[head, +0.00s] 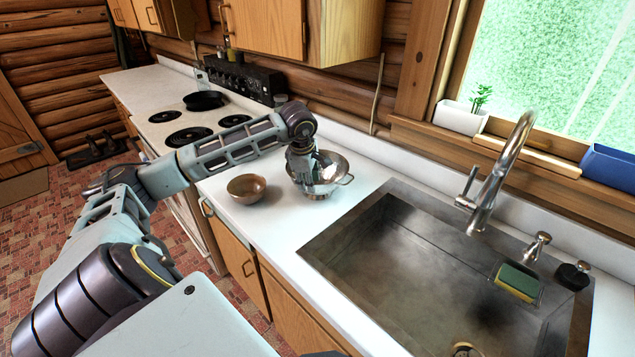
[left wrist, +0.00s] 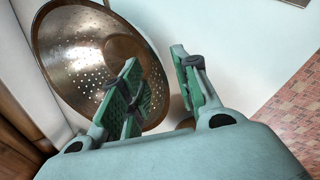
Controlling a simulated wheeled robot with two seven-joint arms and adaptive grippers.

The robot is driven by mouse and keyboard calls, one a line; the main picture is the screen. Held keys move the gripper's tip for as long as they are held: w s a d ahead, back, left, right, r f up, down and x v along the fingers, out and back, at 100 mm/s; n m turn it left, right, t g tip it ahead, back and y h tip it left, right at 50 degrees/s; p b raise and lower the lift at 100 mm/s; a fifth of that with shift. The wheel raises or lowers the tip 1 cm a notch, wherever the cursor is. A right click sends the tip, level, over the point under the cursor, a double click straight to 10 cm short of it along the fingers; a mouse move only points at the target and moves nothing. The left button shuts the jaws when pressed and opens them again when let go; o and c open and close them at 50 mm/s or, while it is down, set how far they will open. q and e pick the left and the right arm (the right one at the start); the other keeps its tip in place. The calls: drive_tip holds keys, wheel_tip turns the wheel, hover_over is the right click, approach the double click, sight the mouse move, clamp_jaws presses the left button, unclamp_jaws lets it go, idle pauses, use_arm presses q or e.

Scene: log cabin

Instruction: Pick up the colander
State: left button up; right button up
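The metal colander (head: 326,180) stands on the white counter, between a brown bowl and the sink. Its perforated inside (left wrist: 85,60) fills the upper left of the left wrist view. My left gripper (head: 303,172) reaches down over the colander's left side and hides part of it. In the left wrist view the left gripper (left wrist: 154,60) is open, its green-padded fingers apart. One finger overlaps the colander's inside, and the other is to the right of its rim. The rim shows in the gap between them; I cannot tell whether either finger touches it. My right gripper is not in view.
The brown bowl (head: 246,188) stands on the counter just left of the colander. The sink (head: 390,225) with its faucet (head: 500,170) is to the right. A stove with a black pan (head: 203,101) is farther back left. A cabinet (head: 300,30) hangs above.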

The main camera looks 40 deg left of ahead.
use_arm(q)
drive_tip(key=shift+f, duration=0.3)
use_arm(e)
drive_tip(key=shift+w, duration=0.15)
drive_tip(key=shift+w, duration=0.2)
use_arm(q)
drive_tip(key=shift+w+f, duration=0.1)
drive_tip(key=shift+f, duration=0.05)
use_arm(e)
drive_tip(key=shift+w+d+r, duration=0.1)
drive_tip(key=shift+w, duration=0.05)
use_arm(q)
drive_tip(key=shift+p+x, duration=0.35)
drive_tip(key=shift+x, duration=0.6)
drive_tip(key=shift+w+a+f, duration=0.25)
drive_tip(key=shift+w+f, duration=0.2)
drive_tip(key=shift+f, duration=0.3)
drive_tip(key=shift+w+a+f, duration=0.15)
drive_tip(key=shift+f, duration=0.45)
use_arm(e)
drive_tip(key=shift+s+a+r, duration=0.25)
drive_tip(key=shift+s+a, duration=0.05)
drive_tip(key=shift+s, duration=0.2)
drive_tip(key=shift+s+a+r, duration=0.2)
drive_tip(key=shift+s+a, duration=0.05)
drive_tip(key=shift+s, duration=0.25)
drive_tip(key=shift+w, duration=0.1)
